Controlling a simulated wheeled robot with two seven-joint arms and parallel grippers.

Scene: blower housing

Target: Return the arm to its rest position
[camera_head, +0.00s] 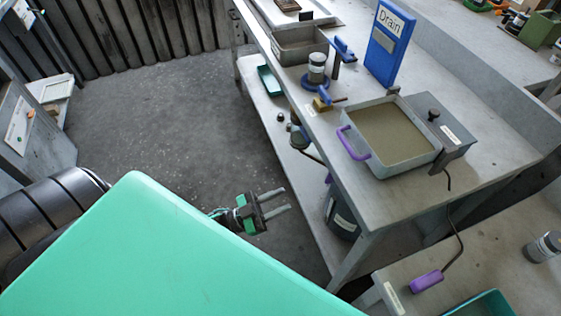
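My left gripper (287,199) shows near the middle of the head view. Its two grey fingers point right and are apart, with nothing between them. It hangs over the grey floor, to the left of the workbench (375,205), and appears apart from it. The rest of its arm is largely hidden. My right gripper is out of view.
The workbench holds a tray of brownish material (392,135) with purple handles, a blue Drain sign (389,42), a grey box (437,128) and a jar (317,68). A dark bucket (342,218) stands below. The floor (170,120) is clear.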

